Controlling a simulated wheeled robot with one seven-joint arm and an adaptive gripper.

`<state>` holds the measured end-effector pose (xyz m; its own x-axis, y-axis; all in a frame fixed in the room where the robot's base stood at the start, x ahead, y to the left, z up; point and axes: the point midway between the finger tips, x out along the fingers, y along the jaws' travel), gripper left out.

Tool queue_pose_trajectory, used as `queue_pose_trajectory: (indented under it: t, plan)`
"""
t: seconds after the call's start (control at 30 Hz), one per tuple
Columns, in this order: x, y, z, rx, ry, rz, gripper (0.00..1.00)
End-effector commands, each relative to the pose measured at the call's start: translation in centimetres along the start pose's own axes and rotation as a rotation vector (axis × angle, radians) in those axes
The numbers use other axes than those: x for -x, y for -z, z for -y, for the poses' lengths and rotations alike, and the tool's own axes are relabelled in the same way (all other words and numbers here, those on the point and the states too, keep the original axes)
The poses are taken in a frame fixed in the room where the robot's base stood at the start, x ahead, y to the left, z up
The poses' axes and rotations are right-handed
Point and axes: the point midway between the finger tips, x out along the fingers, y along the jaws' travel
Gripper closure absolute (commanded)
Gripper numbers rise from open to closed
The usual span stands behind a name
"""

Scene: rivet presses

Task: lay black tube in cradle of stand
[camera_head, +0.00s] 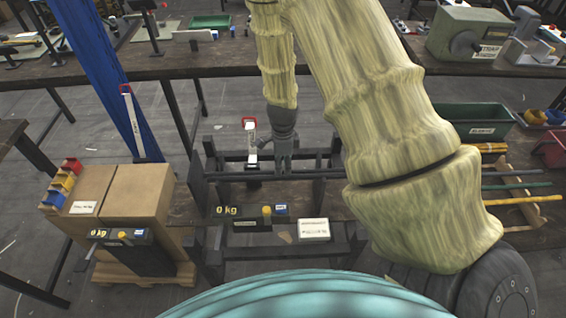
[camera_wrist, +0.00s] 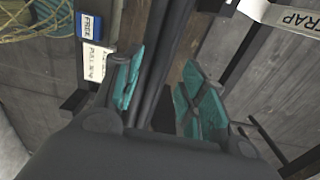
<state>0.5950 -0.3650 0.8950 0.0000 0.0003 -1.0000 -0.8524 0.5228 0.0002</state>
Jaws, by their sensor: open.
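The black tube (camera_head: 235,177) runs left to right across the dark stand (camera_head: 196,180) in the head view. My gripper (camera_head: 283,165) is above it, fingers pointing down over its middle. In the wrist view the tube (camera_wrist: 158,50) passes between the open teal-padded fingers of my gripper (camera_wrist: 164,75), with a visible gap on the right finger's side. The tube's ends lie near the stand's side posts. I cannot tell whether it is fully seated in the cradle, and my arm hides part of the right side.
Scales with a "0 kg" display (camera_head: 228,211) and a white label box (camera_head: 314,230) are in front of the tube. Cardboard boxes (camera_head: 135,195) stand at left. Coloured rods (camera_head: 520,200) and a green bin (camera_head: 480,120) are at right.

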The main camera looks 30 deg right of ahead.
Motion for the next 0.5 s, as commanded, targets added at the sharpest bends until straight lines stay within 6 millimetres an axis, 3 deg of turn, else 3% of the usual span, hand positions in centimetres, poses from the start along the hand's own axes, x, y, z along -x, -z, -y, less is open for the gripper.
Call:
queue_pose_trajectory:
  t: [0.27, 0.5]
  plan:
    - [1.0, -0.1, 0.1, 0.002, 0.002, 0.000, 0.58]
    - [4.6, -0.1, 0.1, 0.002, 0.003, -0.001, 0.58]
